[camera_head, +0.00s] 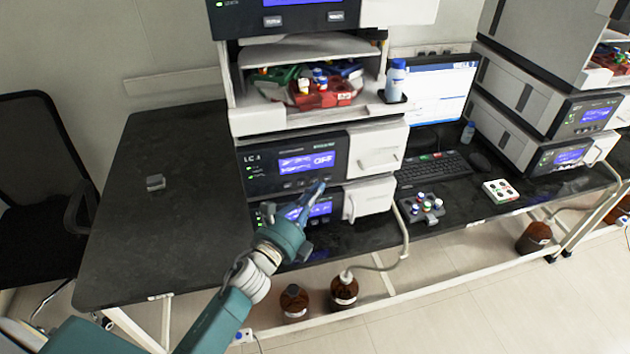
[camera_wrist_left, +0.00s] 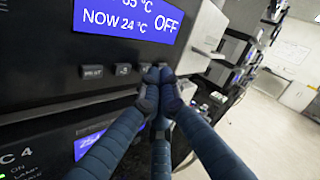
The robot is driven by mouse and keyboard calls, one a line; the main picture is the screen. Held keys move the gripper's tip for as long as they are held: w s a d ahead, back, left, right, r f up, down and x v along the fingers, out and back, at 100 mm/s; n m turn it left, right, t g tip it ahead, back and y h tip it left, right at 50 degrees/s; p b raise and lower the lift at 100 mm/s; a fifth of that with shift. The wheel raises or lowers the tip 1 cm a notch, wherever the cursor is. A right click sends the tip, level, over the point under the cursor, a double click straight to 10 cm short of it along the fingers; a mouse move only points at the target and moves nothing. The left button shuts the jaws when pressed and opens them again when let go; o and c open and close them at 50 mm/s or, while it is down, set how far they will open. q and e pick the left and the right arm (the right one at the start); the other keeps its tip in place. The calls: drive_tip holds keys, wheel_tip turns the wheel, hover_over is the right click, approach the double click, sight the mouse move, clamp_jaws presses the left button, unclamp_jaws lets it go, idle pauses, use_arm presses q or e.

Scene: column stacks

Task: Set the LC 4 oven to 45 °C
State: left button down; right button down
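The LC 4 oven (camera_head: 262,178) is the dark-fronted unit in the middle stack. Its blue display (camera_head: 307,161) reads OFF in the head view. In the left wrist view the display (camera_wrist_left: 130,22) reads NOW 24 °C and OFF; the top line ends in 5 °C, with its start cut off. A row of small buttons (camera_wrist_left: 93,72) sits below the display. My left gripper (camera_head: 322,186) is shut and empty, fingertips together at the right of this row (camera_wrist_left: 161,75), hiding part of it. I cannot tell whether they touch a button. My right gripper is not in view.
Another unit with a lit display (camera_head: 318,210) sits directly below. A shelf with a red tray (camera_head: 325,96) is above. A vial rack (camera_head: 420,207), keyboard (camera_head: 434,169) and monitor (camera_head: 435,92) stand right. The left bench top (camera_head: 165,225) is mostly clear.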

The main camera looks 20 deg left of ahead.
use_arm(q)
drive_tip(key=shift+w+a, duration=0.2)
drive_tip(key=shift+w, duration=0.15)
idle(0.4)
drive_tip(key=shift+s, duration=0.1)
drive_tip(key=shift+s+d, duration=0.45)
drive_tip(key=shift+s, duration=0.2)
drive_tip(key=shift+w, duration=0.1)
idle(0.3)
drive_tip(key=shift+w+a, duration=0.25)
drive_tip(key=shift+w, duration=0.05)
drive_tip(key=shift+w+a+b, duration=0.2)
drive_tip(key=shift+w+b, duration=0.1)
drive_tip(key=shift+w, duration=0.05)
idle(0.8)
drive_tip(key=shift+s, duration=0.15)
drive_tip(key=shift+s+d, duration=0.45)
drive_tip(key=shift+s, duration=0.15)
